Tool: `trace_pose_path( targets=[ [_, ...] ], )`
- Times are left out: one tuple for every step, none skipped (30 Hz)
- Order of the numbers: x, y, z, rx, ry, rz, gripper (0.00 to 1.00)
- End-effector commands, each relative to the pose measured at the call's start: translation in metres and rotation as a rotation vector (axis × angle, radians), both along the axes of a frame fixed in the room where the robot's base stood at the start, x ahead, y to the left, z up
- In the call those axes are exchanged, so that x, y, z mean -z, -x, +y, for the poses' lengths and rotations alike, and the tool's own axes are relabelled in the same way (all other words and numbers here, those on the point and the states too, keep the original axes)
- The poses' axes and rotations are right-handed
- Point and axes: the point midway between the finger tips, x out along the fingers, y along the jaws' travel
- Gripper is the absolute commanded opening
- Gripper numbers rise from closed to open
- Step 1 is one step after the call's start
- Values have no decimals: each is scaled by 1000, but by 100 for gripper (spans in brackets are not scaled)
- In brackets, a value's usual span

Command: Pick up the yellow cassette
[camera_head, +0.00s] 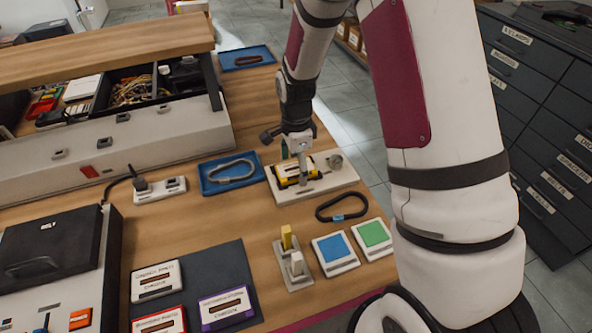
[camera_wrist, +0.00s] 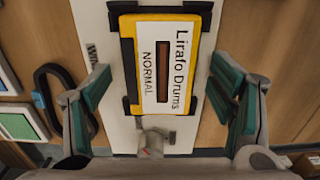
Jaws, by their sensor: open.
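The yellow cassette (camera_head: 284,184) sits in a white holder (camera_head: 325,182) on the wooden table in the head view. In the wrist view the cassette (camera_wrist: 128,50) has a white label reading "Lirafo Drums NORMAL" and a dark window, with black clips at its corners. My gripper (camera_wrist: 164,88) is open, with a teal-padded finger on either side of the cassette's width and clear room at both sides. In the head view my gripper (camera_head: 298,160) is above the holder and partly hides the cassette. Its exact height above the cassette is hard to tell.
Other cassettes (camera_head: 156,280) rest on a dark mat. A grey knob (camera_head: 335,161) stands on the holder.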

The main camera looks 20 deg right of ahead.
Motion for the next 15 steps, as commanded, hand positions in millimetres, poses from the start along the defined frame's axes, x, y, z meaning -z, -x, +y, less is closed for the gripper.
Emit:
trace_pose_path(
  targets=[
    [0,0,0,0,0,0,77],
    [0,0,0,0,0,0,77],
    [0,0,0,0,0,0,77],
    [0,0,0,0,0,0,74],
    [0,0,0,0,0,0,68],
    [0,0,0,0,0,0,59],
    [0,0,0,-1,0,0,52],
    [0,0,0,0,0,0,45],
    [0,0,0,-1,0,0,36],
    [0,0,0,-1,0,0,29],
    [0,0,0,-1,0,0,25],
    [0,0,0,-1,0,0,25],
    [0,0,0,-1,0,0,25],
    [0,0,0,-1,0,0,21],
    [0,0,0,-1,0,0,21]
  ],
)
